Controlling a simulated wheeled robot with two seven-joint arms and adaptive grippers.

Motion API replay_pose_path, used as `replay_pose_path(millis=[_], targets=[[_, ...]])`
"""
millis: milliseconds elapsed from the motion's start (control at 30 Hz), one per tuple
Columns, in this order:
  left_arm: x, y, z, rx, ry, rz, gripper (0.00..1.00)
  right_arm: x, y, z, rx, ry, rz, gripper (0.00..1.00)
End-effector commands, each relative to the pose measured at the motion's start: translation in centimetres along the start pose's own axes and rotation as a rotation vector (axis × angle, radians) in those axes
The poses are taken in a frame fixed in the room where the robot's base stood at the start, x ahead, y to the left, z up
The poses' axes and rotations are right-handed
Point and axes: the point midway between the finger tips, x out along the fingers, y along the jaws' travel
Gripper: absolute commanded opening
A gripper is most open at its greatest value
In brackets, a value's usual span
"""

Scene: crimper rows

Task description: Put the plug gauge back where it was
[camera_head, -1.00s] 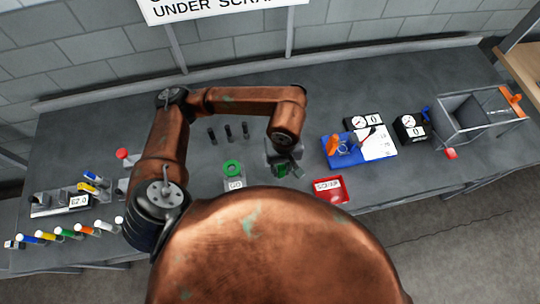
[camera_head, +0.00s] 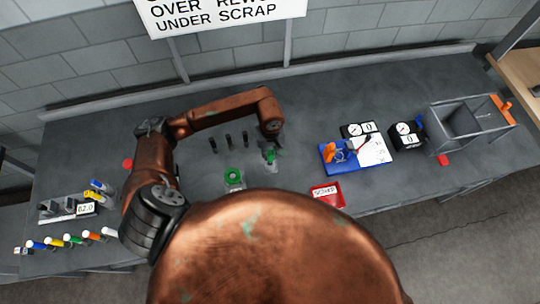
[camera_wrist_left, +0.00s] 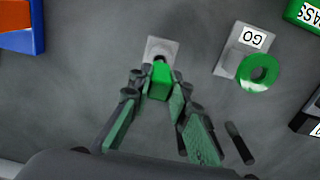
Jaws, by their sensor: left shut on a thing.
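The plug gauge (camera_wrist_left: 160,83) has a green block-like handle. My left gripper (camera_wrist_left: 158,92) is shut on it. It also shows as a small green shape in the head view (camera_head: 270,155), under my left gripper (camera_head: 271,148). A small grey block (camera_wrist_left: 160,47) is at the gauge's dark far end; I cannot tell whether the gauge is in it or just above it. My right gripper is not in view.
Several dark upright pegs (camera_head: 229,141) stand behind and left of my gripper. Coloured-handled tools (camera_head: 72,239) line the left. Bench between gripper and blue tray is clear.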

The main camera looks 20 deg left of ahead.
Motion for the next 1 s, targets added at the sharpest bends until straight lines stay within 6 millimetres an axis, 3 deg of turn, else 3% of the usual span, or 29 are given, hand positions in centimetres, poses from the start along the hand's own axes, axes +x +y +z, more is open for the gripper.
replay_pose_path(millis=[267, 867, 900, 1000], targets=[[3.0, 0.0, -0.2, -0.002, -0.001, 0.000, 0.00, -1.9, 0.1, -1.3, -0.003, 0.014, 0.001, 0.40], [4.0, 0.0, -0.3, 0.000, 0.001, 0.000, 0.00, -0.7, 0.1, -1.0, -0.003, 0.011, 0.000, 0.40], [3.9, -0.1, -0.2, 0.000, 0.000, -0.001, 0.20, -0.8, 0.1, -1.0, -0.003, 0.011, 0.000, 0.40], [3.9, -0.1, -0.2, -0.001, 0.000, 0.000, 0.26, -0.9, 0.1, -1.0, -0.003, 0.011, 0.000, 0.40]])
